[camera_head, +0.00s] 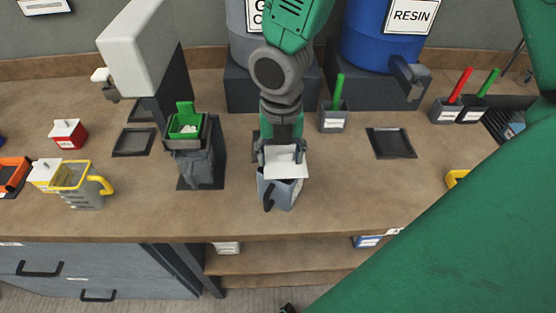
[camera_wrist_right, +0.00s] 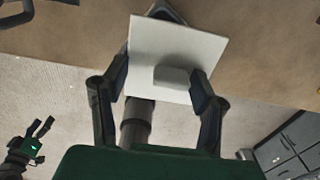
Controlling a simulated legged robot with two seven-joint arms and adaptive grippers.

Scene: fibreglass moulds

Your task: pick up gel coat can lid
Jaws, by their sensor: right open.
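The gel coat can lid (camera_head: 288,166) is a white square plate lying on top of a grey can (camera_head: 283,193) on the bench. In the right wrist view the lid (camera_wrist_right: 165,45) has a small raised tab (camera_wrist_right: 172,77) at its near side. My right gripper (camera_head: 281,157) is open over the lid. In the right wrist view its fingers (camera_wrist_right: 160,78) stand either side of the tab, the right one close to it, the left one farther off. My left gripper (camera_wrist_right: 40,127) shows at the lower left of that view, its fingers apart and empty.
A grey stand (camera_head: 201,165) with a green-topped container is left of the can. A grey cup with a green handle (camera_head: 333,118) stands right behind it. A blue resin drum (camera_head: 365,45) is at the back. A yellow-rimmed jug (camera_head: 83,190) is at left.

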